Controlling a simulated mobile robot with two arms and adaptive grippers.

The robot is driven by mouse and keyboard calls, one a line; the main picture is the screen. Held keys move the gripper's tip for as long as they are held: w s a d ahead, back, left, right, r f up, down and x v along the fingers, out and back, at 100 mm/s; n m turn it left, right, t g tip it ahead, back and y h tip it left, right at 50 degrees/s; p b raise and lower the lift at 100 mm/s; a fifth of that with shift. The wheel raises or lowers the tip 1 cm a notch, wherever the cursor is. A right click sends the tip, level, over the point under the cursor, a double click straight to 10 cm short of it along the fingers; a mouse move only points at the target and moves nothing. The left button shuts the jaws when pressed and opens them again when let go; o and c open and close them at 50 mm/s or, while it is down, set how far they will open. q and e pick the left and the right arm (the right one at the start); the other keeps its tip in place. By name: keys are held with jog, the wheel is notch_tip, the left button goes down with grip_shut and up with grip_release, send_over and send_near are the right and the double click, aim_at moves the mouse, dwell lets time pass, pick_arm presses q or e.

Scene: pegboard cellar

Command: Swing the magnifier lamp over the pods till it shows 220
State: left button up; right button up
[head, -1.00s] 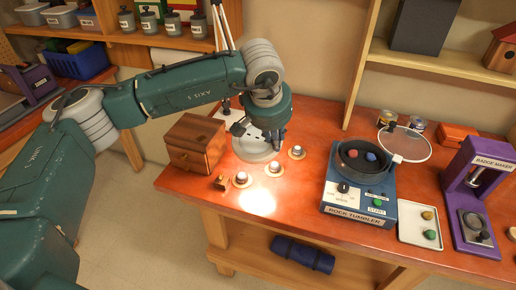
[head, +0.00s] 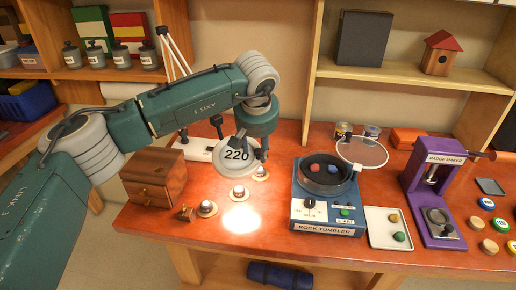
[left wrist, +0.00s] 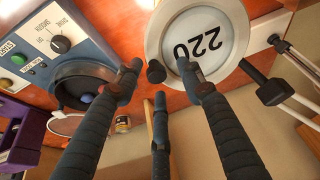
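The magnifier lamp's round white head (head: 226,162) shows a black 220 on its face. It hangs over the bench just behind the pods, and a bright spot of light falls in front of them. The pods stand on round wooden bases: one at the right (head: 260,173), one in the middle (head: 238,191), one at the left (head: 207,207). My left gripper (head: 252,148) is at the lamp head's right edge. In the left wrist view its fingers (left wrist: 160,72) stand apart around a small dark knob (left wrist: 156,71) at the lamp's rim, with gaps visible. My right gripper is out of view.
A wooden chest (head: 152,180) stands left of the lamp. The rock tumbler (head: 328,213) stands to the right, with a white tray (head: 375,238) and the purple badge maker (head: 420,205) beyond.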

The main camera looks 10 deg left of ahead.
pick_arm(q)
jog(key=shift+s, duration=0.1)
jog(key=v, duration=1.2)
